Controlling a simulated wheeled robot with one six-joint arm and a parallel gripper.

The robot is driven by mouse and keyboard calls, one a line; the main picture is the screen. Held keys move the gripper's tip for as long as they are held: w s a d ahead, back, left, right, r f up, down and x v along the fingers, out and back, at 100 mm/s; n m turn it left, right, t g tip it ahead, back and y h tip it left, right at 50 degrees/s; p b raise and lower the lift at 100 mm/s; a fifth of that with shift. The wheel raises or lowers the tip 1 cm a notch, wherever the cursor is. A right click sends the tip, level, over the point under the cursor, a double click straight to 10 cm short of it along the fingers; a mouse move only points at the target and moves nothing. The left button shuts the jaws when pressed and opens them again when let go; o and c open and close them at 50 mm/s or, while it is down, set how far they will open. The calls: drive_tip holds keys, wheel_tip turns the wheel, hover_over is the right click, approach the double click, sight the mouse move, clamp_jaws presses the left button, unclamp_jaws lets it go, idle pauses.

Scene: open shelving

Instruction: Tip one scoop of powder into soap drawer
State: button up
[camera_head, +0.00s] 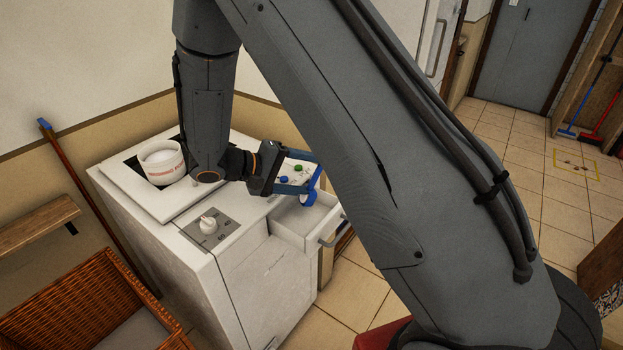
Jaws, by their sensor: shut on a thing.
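A white washing machine (258,285) stands against the wall at left centre. Its soap drawer (290,236) is pulled out at the top right of the machine, and its open inside shows. A white tub with red lettering (161,172) stands on the machine's top at the back left, with pale powder inside. My gripper (307,180) is shut on a small blue scoop (308,197) and holds it above the back part of the open drawer. The scoop's contents and its exact tilt are too small to tell.
A knob (208,225) sits on the machine's top front. Small green and blue buttons show behind my gripper. A wicker basket (95,305) stands front left, near a wooden bench (38,224) and a leaning broom handle (95,205). Tiled floor lies open at right.

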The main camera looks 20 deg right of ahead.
drive_tip(key=shift+a+f+h+b, duration=0.4)
drive_tip(key=shift+a+h+b, duration=0.35)
drive_tip(key=shift+h+b, duration=0.5)
drive_tip(key=shift+s+a+h+b, duration=0.1)
drive_tip(key=shift+a+h+b, duration=0.3)
drive_tip(key=shift+b, duration=0.35)
drive_tip(key=shift+d+r, duration=0.1)
wheel_tip(320, 180, up, 7)
drive_tip(key=p, duration=0.3)
drive_tip(key=shift+p, duration=0.4)
